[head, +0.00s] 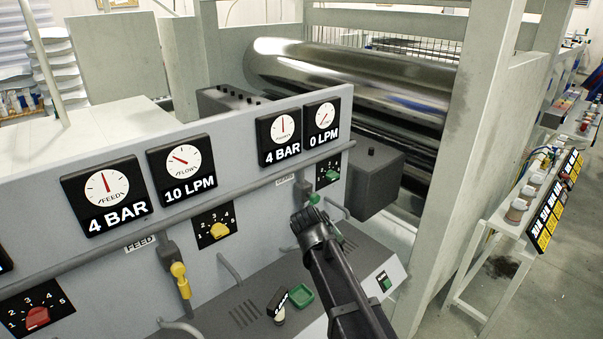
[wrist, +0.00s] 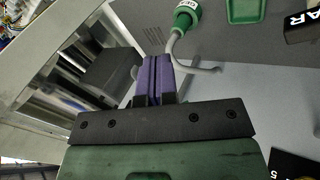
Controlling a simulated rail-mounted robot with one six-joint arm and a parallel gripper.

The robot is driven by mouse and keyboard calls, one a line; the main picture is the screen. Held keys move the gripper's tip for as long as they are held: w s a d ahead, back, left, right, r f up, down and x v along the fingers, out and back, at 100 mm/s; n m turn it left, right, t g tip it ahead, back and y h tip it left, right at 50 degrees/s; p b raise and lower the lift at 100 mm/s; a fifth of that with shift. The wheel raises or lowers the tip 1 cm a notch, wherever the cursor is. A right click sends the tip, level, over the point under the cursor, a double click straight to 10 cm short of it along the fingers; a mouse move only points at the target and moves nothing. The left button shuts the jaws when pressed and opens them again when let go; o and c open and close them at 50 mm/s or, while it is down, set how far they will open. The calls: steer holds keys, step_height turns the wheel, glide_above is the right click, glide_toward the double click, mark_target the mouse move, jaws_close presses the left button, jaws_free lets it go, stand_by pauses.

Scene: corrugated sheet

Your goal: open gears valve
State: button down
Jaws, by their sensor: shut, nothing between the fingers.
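The green gears valve (head: 315,199) shows at the right end of the grey panel, just below the small "GEARS" label (head: 285,180). Its lower part is hidden behind my gripper. My gripper (head: 301,219) is in front of it, close by; I cannot tell whether they touch. In the wrist view the two purple fingers (wrist: 157,62) are shut together with nothing between them. A green round fitting with a white label (wrist: 186,19) stands beyond the fingertips, next to a bent grey pipe (wrist: 178,55). The gears gauges read 4 BAR (head: 283,134) and 0 LPM (head: 322,121).
The yellow feed valve (head: 179,275) is left on the panel. Yellow (head: 215,229) and green (head: 330,173) selector knobs sit nearby. Large rollers (head: 350,80) stand behind the panel.

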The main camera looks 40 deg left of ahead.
steer(key=s+a+r+n+t+y+p, duration=0.1)
steer(key=a+r+n+t, duration=0.1)
steer(key=a+r, duration=0.45)
steer(key=s+a+r+n+t+y+p, duration=0.1)
steer(key=s+a+r+n+p, duration=0.15)
steer(key=a, duration=0.75)
steer(key=shift+m, duration=0.35)
steer(key=b+x, duration=0.3)
steer(key=x, duration=0.2)
steer(key=b+x, duration=0.4)
steer(key=x, duration=0.1)
steer(key=d+b+x, duration=0.1)
steer(key=b+x, duration=0.3)
steer(key=shift+w+a+f, duration=0.1)
steer(key=shift+w, duration=0.4)
